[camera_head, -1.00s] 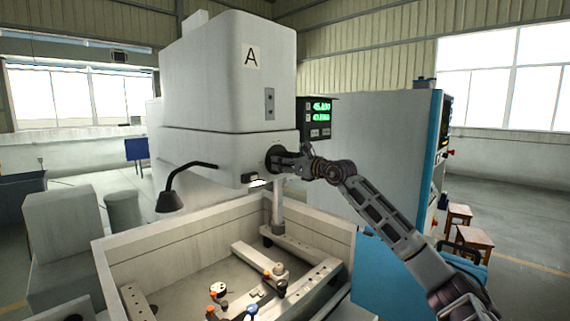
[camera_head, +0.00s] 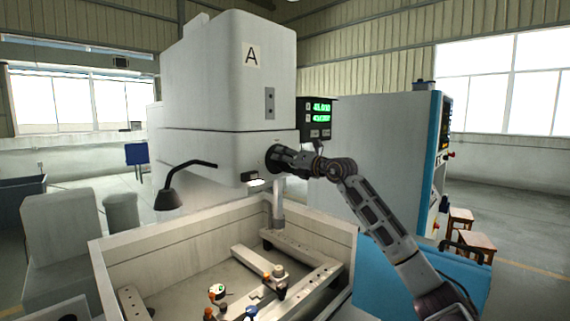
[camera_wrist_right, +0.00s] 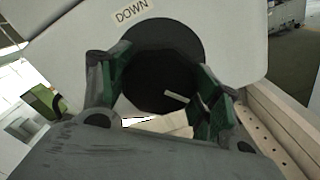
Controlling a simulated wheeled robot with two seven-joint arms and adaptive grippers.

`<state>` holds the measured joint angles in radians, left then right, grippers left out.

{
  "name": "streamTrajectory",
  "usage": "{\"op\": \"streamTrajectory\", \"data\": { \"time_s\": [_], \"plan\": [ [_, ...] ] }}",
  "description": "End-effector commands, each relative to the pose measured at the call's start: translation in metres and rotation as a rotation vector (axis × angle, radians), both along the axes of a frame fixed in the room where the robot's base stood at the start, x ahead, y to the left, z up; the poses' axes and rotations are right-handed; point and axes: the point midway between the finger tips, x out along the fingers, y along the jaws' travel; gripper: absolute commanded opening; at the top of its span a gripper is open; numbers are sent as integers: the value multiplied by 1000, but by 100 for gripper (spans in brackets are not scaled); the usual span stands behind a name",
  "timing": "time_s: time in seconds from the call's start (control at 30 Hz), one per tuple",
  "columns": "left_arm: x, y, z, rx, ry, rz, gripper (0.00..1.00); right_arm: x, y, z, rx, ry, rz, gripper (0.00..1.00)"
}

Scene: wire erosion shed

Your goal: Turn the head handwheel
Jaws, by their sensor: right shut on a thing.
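The head handwheel is a round black wheel (camera_head: 270,158) on the lower right side of the white machine head (camera_head: 225,70). In the right wrist view it is a dark disc (camera_wrist_right: 180,32) with a darker faceted middle and a pale mark, below a "DOWN" label (camera_wrist_right: 130,11). My right gripper (camera_head: 283,158) is at the wheel, and its green-padded fingers (camera_wrist_right: 163,78) sit on either side of the dark middle, shut on it. The gripper hides part of the wheel in the head view. My left gripper is not in view.
A display with green digits (camera_head: 321,108) is just behind the wheel. A black gooseneck lamp (camera_head: 170,198) hangs from the head at left. Below is an open tank (camera_head: 185,245) with rails and several small fittings. A white and blue cabinet (camera_head: 385,135) stands at right.

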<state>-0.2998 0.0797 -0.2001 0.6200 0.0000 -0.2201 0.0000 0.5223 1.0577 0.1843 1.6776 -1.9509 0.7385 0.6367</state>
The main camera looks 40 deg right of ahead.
Motion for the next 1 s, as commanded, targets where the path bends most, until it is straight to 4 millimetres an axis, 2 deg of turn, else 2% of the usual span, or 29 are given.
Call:
{"op": "streamTrajectory", "data": {
  "time_s": [0.7, 1.0],
  "plan": [
    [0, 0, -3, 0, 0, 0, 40, 0, -1, 1, 603, 50, 0, 39],
    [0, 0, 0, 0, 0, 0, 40, 0, -1, 0, 787, 67, -1, 39]
  ]
}}
